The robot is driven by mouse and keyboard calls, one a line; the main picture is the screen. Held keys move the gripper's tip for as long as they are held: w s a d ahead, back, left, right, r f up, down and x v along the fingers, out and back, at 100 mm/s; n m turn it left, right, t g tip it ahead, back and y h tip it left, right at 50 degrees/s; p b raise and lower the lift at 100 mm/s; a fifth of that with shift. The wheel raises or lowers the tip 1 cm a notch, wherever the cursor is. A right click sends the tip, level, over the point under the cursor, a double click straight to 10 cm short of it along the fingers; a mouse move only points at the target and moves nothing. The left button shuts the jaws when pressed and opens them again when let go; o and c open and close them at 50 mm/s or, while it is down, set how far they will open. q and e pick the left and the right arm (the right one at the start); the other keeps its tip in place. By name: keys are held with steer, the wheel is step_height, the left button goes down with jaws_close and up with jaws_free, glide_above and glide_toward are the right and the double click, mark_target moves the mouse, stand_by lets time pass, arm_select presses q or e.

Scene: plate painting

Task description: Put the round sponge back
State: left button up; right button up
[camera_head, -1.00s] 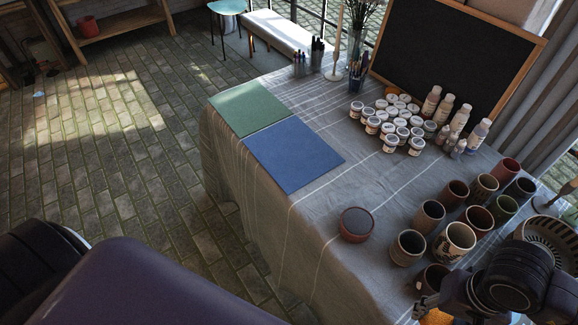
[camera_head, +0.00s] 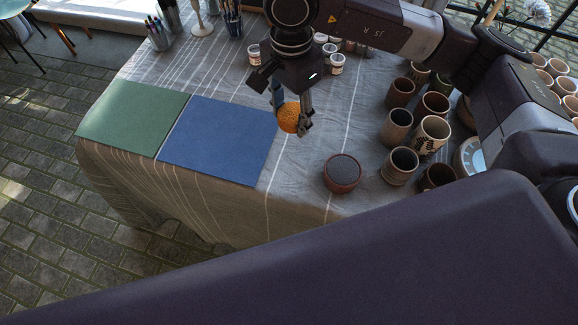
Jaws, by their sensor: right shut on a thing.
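The round sponge is orange (camera_head: 288,118) and sits between the fingers of my right gripper (camera_head: 291,119). My right gripper points down and is shut on it, near the right edge of the blue mat (camera_head: 215,140). Whether the sponge touches the cloth I cannot tell. A round reddish-brown pot with a dark grey top (camera_head: 342,173) stands on the table to the right of and nearer than the sponge. My left gripper is not in view.
A green mat (camera_head: 130,113) lies left of the blue one. Several clay cups (camera_head: 396,128) stand to the right. White paint jars (camera_head: 337,64) are partly hidden behind my right arm. Brush holders (camera_head: 158,36) stand at the back left. Striped cloth (camera_head: 300,190) is bare around the pot.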

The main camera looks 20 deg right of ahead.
steer(key=shift+w+a+r+m, duration=0.1)
steer(key=shift+a+m, duration=0.05)
steer(key=shift+m, duration=0.15)
steer(key=shift+f, duration=0.4)
steer(key=p, duration=0.3)
glide_above(288, 166)
step_height(288, 166, down, 14)
steer(key=shift+r, duration=0.15)
step_height(288, 166, down, 5)
steer(key=shift+r+p, duration=0.1)
steer(key=shift+p, duration=0.35)
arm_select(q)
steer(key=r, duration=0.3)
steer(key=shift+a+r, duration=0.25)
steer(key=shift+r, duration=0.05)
arm_select(e)
steer(key=shift+f, duration=0.2)
